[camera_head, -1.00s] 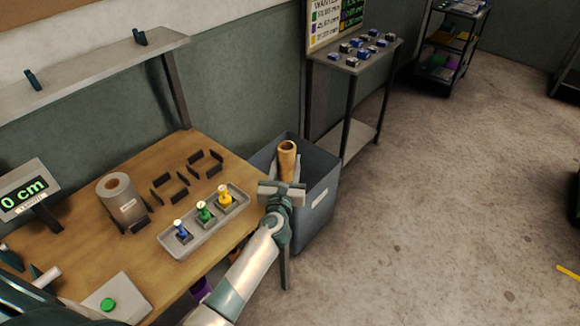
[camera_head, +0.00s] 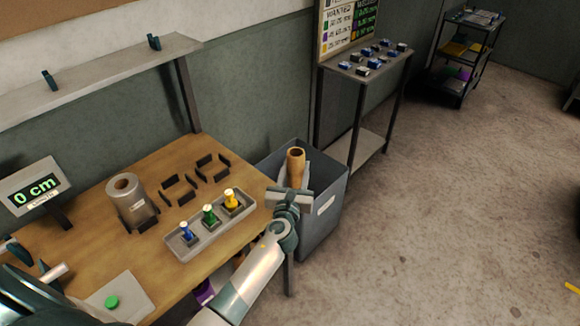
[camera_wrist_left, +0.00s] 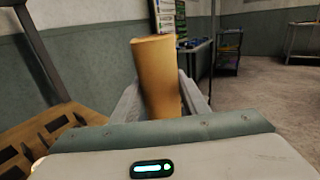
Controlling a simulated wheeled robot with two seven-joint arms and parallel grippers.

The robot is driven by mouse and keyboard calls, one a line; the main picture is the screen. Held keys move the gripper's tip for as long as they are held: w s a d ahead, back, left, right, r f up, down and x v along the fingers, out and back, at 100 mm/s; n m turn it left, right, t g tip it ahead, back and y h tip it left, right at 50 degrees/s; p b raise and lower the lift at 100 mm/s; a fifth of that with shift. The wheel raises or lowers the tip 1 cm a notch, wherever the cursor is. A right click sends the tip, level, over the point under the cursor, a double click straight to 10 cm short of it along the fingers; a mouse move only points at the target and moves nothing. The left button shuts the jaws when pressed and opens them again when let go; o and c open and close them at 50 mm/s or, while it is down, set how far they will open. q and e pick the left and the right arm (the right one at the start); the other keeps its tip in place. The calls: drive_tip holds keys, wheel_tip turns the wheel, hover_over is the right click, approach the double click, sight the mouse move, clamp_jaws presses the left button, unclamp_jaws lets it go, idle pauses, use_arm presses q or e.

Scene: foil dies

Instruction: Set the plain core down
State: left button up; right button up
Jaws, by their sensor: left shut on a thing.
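The plain core, a tan cardboard tube (camera_head: 296,164), stands nearly upright in my left gripper (camera_head: 292,188). In the head view it shows over the grey bin beside the bench's right end. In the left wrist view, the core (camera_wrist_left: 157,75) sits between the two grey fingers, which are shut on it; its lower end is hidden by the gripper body. A grey roll (camera_head: 122,188) with a hollow core and a label stands upright on the wooden bench (camera_head: 150,250), among dark brackets. My right gripper is not in view.
A grey tray (camera_head: 182,254) holds blue, green and yellow knobbed pieces near the bench's front edge. More low dark brackets (camera_head: 183,190) stand behind it. A display (camera_head: 35,188) reads 0 cm. The grey bin (camera_head: 328,228) adjoins the bench.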

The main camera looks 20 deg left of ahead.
use_arm(q)
drive_tip(key=shift+s+f+b, duration=0.2)
drive_tip(key=shift+s+b, duration=0.1)
drive_tip(key=shift+s, duration=0.15)
drive_tip(key=s+d+m+h+b, duration=0.1)
drive_tip(key=s+b, duration=0.5)
drive_tip(key=s, duration=0.6)
drive_tip(key=s+d+m+h+b, duration=0.1)
drive_tip(key=s+d+h+b, duration=0.2)
drive_tip(key=s, duration=1)
drive_tip(key=d+b, duration=0.2)
drive_tip(key=b, duration=0.1)
drive_tip(key=shift+r+m+t, duration=0.2)
drive_tip(key=shift+m+t, duration=0.1)
drive_tip(key=shift+m, duration=0.1)
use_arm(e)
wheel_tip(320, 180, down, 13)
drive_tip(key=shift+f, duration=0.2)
use_arm(q)
drive_tip(key=shift+d, duration=0.1)
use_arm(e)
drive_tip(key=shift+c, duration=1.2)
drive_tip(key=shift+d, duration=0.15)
